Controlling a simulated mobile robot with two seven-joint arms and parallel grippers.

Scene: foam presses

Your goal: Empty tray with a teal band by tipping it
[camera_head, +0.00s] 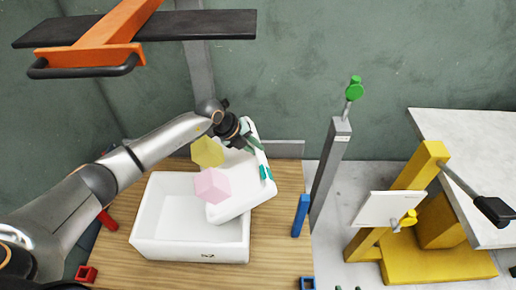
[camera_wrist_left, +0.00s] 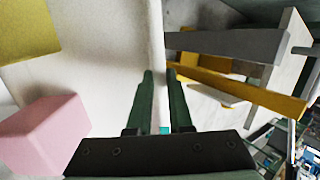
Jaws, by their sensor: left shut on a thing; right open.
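The white tray with teal marks (camera_head: 236,194) is tilted, its lower end over the white bin marked N2 (camera_head: 190,249). My left gripper (camera_head: 252,143) is shut on the tray's rim near its upper end. In the left wrist view the fingers (camera_wrist_left: 160,78) pinch the tray wall (camera_wrist_left: 105,70), with a bit of teal between them. A yellow foam block (camera_head: 207,151) and a pink foam block (camera_head: 212,186) show at the tray's left side. The wrist view also shows the pink block (camera_wrist_left: 45,135) and the yellow block (camera_wrist_left: 25,28). I cannot tell whether they touch the tray. My right gripper is not in view.
The bin stands on a wooden table (camera_head: 275,245). A blue piece (camera_head: 300,215) is near its right edge. A grey post with a green knob (camera_head: 330,170) and a yellow press (camera_head: 430,262) stand to the right. An orange and black frame (camera_head: 100,40) is at upper left.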

